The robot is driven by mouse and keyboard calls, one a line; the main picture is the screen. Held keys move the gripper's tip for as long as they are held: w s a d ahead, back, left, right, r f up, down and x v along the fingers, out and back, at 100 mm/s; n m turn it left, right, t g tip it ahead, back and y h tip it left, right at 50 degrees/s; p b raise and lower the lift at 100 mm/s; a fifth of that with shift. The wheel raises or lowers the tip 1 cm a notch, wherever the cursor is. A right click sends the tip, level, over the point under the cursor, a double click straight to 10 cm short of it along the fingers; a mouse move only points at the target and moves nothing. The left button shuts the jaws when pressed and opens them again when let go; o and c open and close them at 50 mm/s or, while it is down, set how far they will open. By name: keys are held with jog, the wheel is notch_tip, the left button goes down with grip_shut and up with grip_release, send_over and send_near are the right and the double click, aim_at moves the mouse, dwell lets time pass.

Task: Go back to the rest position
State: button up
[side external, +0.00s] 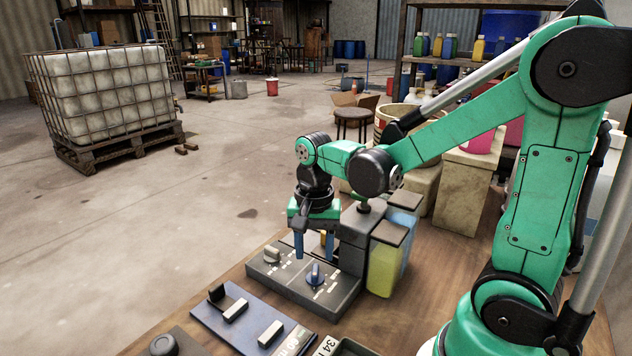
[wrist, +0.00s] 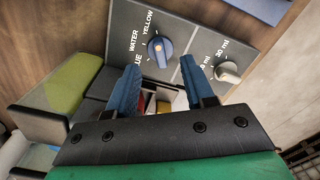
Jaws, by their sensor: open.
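My gripper (side external: 313,244) is open and empty, with its blue fingers pointing down above the grey control panel (side external: 325,298). In the wrist view the gripper (wrist: 162,90) shows its two blue fingers spread apart. The panel carries a blue knob (wrist: 160,50) labelled with "WATER" and "YELLOW", and a light grey knob (wrist: 228,72) labelled in ml. In the side view the blue knob (side external: 315,275) is below and close to the fingers, and the grey knob (side external: 272,254) is to its left. I cannot tell whether a finger touches anything.
A dispenser with a yellow-green container (side external: 383,268) and a light blue container (side external: 408,228) stands right behind the panel. A caged white tank (side external: 105,90) stands far off on the floor.

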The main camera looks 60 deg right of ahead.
jog(key=shift+r, duration=0.6)
jog(key=shift+s+a+r+n, duration=0.1)
jog(key=shift+a+r+n, duration=0.05)
jog(key=shift+n, duration=0.15)
jog(key=a+r+n+t, duration=0.4)
jog(key=n+t, duration=0.3)
jog(key=n, duration=0.4)
jog(key=shift+s+a+n, duration=0.3)
jog(key=shift+s, duration=0.05)
jog(key=shift+r, duration=0.15)
